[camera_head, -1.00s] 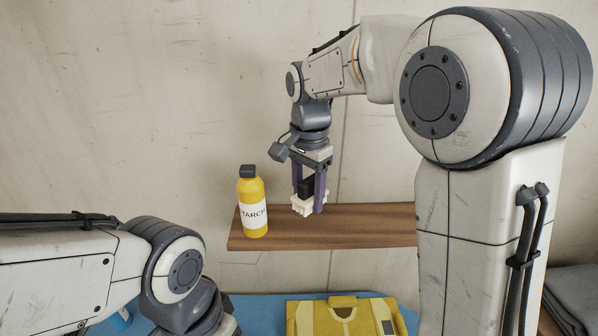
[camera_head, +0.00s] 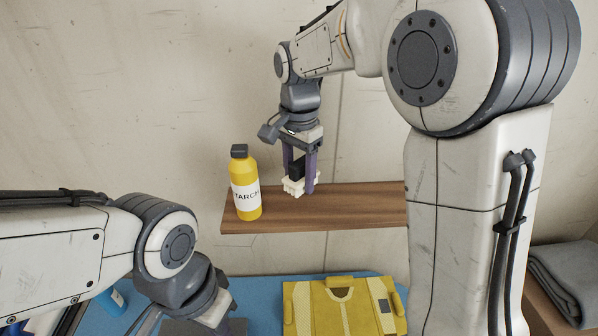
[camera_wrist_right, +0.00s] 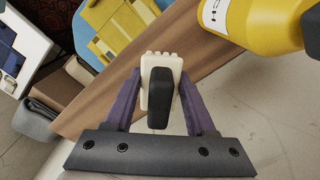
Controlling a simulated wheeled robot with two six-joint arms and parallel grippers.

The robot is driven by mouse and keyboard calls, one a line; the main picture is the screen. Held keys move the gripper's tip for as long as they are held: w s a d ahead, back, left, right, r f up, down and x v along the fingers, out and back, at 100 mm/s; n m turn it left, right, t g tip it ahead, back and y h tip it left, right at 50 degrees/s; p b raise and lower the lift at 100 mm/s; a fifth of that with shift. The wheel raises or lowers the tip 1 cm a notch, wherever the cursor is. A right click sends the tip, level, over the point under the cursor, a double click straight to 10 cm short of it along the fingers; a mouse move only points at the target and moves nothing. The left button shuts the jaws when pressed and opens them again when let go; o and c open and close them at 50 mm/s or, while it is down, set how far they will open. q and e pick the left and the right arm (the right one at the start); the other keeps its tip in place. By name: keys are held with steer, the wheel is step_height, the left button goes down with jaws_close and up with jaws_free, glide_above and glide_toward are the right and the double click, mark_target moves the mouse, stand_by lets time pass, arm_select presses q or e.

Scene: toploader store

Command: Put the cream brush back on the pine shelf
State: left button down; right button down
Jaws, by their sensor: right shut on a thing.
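The cream brush (camera_head: 294,186) has a cream bristle block and a dark handle. My right gripper (camera_head: 301,180) is shut on it, with the purple fingers on either side. The brush is upright, bristles down, at the pine shelf (camera_head: 350,203); I cannot tell whether it touches the board. In the right wrist view the brush (camera_wrist_right: 160,92) sits between the fingers, with the brown shelf (camera_wrist_right: 120,85) behind it. My left arm comes in from the left in the head view, and its gripper is not clearly visible.
A yellow starch bottle (camera_head: 246,185) stands on the shelf's left end, left of the brush. The shelf right of the brush is clear until my arm hides it.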

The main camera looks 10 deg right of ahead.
mark_target(299, 161)
steer(key=shift+f+b, duration=1.65)
steer(key=shift+f, duration=1.4)
steer(key=shift+f, duration=0.3)
jaws_free()
steer(key=shift+r, duration=0.1)
step_height(299, 161, up, 10)
steer(key=p, duration=0.9)
